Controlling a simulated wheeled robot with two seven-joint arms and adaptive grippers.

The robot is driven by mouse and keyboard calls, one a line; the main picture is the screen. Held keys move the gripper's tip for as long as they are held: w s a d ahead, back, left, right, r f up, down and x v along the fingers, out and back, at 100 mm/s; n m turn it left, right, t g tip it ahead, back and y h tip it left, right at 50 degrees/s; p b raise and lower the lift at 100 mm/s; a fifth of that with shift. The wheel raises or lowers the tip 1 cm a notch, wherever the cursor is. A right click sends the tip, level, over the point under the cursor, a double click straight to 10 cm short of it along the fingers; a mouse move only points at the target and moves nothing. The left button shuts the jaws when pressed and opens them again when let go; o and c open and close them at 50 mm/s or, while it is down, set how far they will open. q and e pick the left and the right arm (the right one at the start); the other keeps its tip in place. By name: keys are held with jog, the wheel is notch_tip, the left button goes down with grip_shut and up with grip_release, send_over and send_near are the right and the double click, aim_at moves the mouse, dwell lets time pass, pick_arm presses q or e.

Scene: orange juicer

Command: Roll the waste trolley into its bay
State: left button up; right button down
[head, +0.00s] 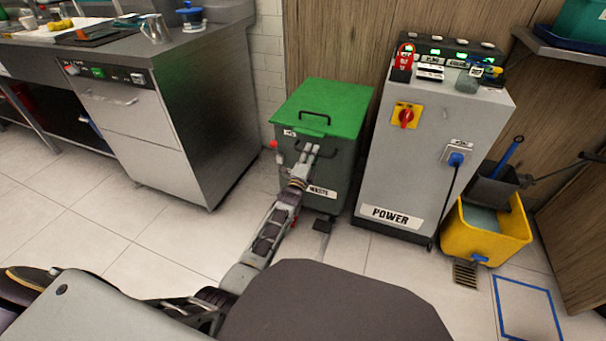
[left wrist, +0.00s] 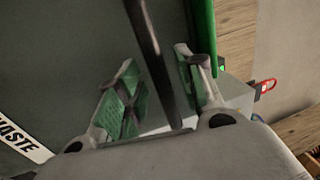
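The waste trolley (head: 345,178) is a dark grey-green bin with a green lid (head: 322,107) and a "WASTE" label. It stands upright near the wall, between the steel under-counter machine and the power cabinet. A dark bar handle (head: 328,152) is on its front. My left gripper (head: 307,156) is at this handle. In the left wrist view my left gripper (left wrist: 155,90) has its fingers apart, with the dark handle bar (left wrist: 150,55) running between them; a gap shows on both sides. The trolley's lower front is partly hidden by my arm. My right gripper is not in view.
The grey power cabinet (head: 418,165) stands close on the trolley's right. The steel machine (head: 195,120) is on the left, with bare floor between. A yellow mop bucket (head: 487,235) and a blue floor outline (head: 495,300) are at right. Tiled floor is clear at left.

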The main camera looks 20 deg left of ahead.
pick_arm(q)
jog(key=s+f, duration=0.2)
jog(key=s, duration=0.8)
jog(key=shift+s+a, duration=0.15)
jog(key=shift+s, duration=0.1)
dwell(0.8)
